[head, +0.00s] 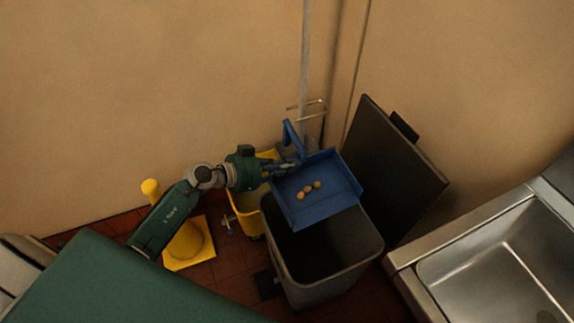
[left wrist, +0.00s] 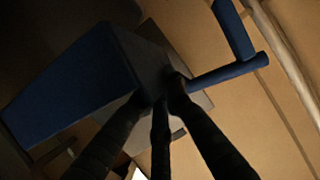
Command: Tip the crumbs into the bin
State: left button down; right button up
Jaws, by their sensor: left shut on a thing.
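My left gripper (head: 293,164) is shut on the handle of a blue dustpan (head: 325,207). The dustpan is held over the open mouth of the dark grey bin (head: 330,278). Several orange-brown crumbs (head: 309,190) lie on the pan's floor. The bin's dark lid (head: 395,165) stands open behind it, leaning towards the wall. In the left wrist view the dustpan (left wrist: 75,85) fills the left side, and the gripper's dark fingers (left wrist: 165,105) close at its handle. The crumbs are hidden in that view. My right gripper is not in view.
A yellow mop bucket (head: 248,212) stands left of the bin, behind my left arm. A yellow wet-floor cone (head: 190,243) is further left. A steel sink (head: 500,262) is at the right, close to the bin. Beige walls meet behind.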

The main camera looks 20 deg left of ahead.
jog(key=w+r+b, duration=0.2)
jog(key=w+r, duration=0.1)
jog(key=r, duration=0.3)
pick_arm(q)
jog(key=s+d+r+m+t+y+p, duration=0.1)
jog(key=s+d+r+m+t+y, duration=0.1)
jog(key=s+d+r+m, duration=0.4)
jog(key=shift+s+d+r+m+t+p, duration=0.3)
jog(key=shift+d+r+m+t+p, duration=0.1)
jog(key=shift+d+r+t, duration=0.4)
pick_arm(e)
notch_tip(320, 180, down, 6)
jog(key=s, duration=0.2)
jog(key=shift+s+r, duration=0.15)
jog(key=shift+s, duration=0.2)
pick_arm(q)
jog(key=shift+f, duration=0.1)
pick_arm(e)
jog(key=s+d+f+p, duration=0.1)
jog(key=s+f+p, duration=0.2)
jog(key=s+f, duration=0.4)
pick_arm(q)
jog(key=shift+a+b, duration=0.1)
jog(key=shift+b, duration=0.7)
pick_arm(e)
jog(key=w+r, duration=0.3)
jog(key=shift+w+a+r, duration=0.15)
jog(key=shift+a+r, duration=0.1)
